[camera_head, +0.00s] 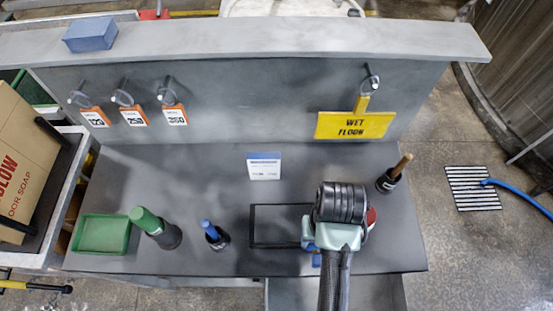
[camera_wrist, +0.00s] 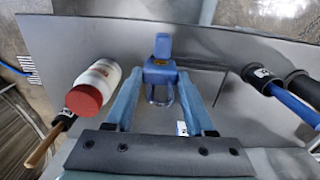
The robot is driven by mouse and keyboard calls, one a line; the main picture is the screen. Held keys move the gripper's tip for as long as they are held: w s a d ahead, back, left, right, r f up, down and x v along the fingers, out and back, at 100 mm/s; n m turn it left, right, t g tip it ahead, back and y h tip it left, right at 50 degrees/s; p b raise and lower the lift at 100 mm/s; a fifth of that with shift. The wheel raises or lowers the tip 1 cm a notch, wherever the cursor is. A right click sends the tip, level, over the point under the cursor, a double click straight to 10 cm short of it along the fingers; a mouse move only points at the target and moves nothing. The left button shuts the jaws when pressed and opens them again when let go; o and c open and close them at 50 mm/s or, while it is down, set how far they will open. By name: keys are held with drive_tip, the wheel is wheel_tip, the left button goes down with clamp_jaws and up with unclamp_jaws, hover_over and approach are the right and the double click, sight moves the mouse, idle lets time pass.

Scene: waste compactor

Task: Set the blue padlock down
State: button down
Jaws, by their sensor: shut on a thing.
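The blue padlock (camera_wrist: 160,74) is between the two blue fingers of my gripper (camera_wrist: 159,80) in the wrist view, with its shackle pointing toward the palm. My gripper is shut on it. In the head view, my gripper (camera_head: 318,246) is low over the front of the grey workbench (camera_head: 220,185), at the right end of a black rectangular outline (camera_head: 252,228). A small blue piece (camera_head: 316,260) shows beside it near the front edge; the arm hides most of the padlock there. I cannot tell whether the padlock touches the bench.
A white bottle with a red lid (camera_wrist: 92,90) stands close beside my gripper. A wooden-handled tool (camera_head: 394,175) is to the right. A blue-handled tool (camera_head: 213,234), a green-topped one (camera_head: 155,227) and a green tray (camera_head: 102,234) are left. A card (camera_head: 264,167) stands behind.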

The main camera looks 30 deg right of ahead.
drive_tip(key=shift+s, duration=0.1)
drive_tip(key=shift+s+f, duration=0.1)
drive_tip(key=shift+f, duration=0.15)
wheel_tip(320, 180, down, 10)
drive_tip(key=shift+r+p, duration=0.25)
drive_tip(key=shift+p, duration=0.15)
drive_tip(key=shift+f, duration=0.15)
drive_tip(key=shift+c, duration=1.3)
unclamp_jaws()
wheel_tip(320, 180, up, 12)
drive_tip(key=shift+r, duration=0.2)
